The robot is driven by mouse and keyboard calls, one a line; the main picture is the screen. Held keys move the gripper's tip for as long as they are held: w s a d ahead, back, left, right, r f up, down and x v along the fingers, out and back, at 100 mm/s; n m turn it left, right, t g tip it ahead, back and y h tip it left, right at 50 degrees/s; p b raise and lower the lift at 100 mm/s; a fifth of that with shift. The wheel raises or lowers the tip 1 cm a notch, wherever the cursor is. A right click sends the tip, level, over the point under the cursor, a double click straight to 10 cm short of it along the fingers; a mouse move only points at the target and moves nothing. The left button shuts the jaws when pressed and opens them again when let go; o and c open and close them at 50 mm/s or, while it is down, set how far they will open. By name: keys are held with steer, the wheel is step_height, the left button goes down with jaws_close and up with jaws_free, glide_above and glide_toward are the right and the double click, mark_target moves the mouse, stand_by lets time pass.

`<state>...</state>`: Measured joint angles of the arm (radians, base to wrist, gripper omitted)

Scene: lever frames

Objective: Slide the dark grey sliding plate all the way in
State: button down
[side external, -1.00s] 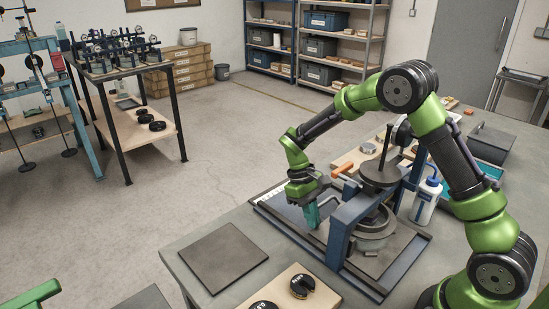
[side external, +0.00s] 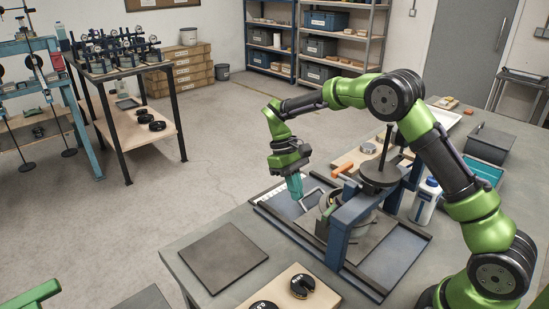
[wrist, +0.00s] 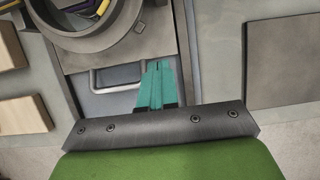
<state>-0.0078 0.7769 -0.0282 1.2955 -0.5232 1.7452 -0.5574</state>
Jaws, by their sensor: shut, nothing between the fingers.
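The dark grey sliding plate (wrist: 143,45) carries a round grey pot (wrist: 118,40) and lies in a railed base (side external: 395,257). In the side view the pot (side external: 328,203) is on the far left side of the blue frame (side external: 340,240), and bare base shows on the near right. A U-shaped grey handle (wrist: 118,67) sticks out from the plate's end; it also shows in the side view (side external: 311,193). My gripper (side external: 297,194) is shut and empty at the handle. Its teal fingers (wrist: 158,68) overlap the handle's right part; I cannot tell if they touch it.
A round weight (side external: 380,175) with an upright rod sits above the blue frame. An orange-ended lever (side external: 346,170), a white bottle (side external: 425,200) and wooden boards are close by. A flat grey plate (side external: 223,257) lies on the bench at the front left.

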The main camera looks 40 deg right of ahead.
steer(key=v, duration=0.4)
glide_toward(293, 216)
steer(key=w+d+r, duration=0.1)
steer(key=w+r, duration=0.1)
steer(key=shift+w+a+r, duration=0.55)
steer(key=shift+w+r, duration=0.25)
steer(key=shift+w, duration=0.2)
steer(key=x, duration=0.9)
steer(key=shift+s+f, duration=0.2)
steer(key=shift+f, duration=0.1)
steer(key=shift+s, duration=1.95)
steer(key=shift+s, duration=0.1)
